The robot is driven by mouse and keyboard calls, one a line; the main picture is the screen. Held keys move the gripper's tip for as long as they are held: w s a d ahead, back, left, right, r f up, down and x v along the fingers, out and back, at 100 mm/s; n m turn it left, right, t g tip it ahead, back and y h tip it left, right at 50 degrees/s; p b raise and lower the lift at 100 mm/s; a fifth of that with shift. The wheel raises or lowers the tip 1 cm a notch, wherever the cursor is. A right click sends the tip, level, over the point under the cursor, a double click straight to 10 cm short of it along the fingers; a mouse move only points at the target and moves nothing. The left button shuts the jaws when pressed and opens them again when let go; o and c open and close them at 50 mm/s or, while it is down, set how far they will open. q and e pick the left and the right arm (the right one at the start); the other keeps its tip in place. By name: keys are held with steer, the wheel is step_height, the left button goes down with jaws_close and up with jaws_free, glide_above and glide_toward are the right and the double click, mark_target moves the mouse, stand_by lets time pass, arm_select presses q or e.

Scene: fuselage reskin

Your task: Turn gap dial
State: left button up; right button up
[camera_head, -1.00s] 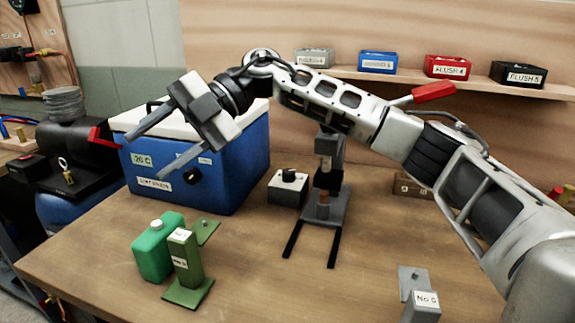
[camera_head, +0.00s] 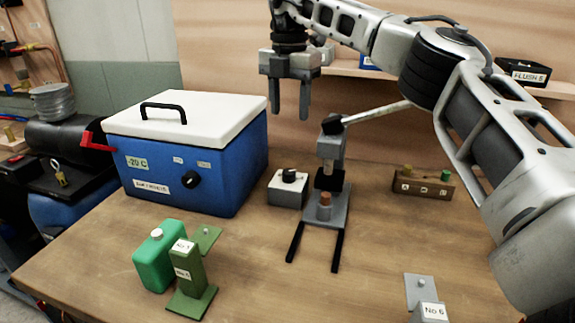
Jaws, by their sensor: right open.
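A small light grey box (camera_head: 287,197) with a black dial (camera_head: 289,175) on top stands on the table between the blue cooler and the press. I take this to be the gap dial; its markings are too small to read. My right gripper (camera_head: 290,112) hangs from above with its two fingers pointing down. It is open and empty, above the dial in the picture and clear of it. The grey press (camera_head: 332,150) stands just right of the box, with a slanting lever rod (camera_head: 375,114). My left gripper is not in view.
A blue cooler (camera_head: 220,180) with a white lid and its own black knob is at left. In front are a green can (camera_head: 153,264), a green stand (camera_head: 191,270) and a No 6 block (camera_head: 430,312). A wooden rack (camera_head: 423,187) is at right. The front middle table is clear.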

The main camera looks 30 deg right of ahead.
mark_target(289, 171)
step_height(289, 171, down, 15)
stand_by(0.3)
steer(key=c, duration=1)
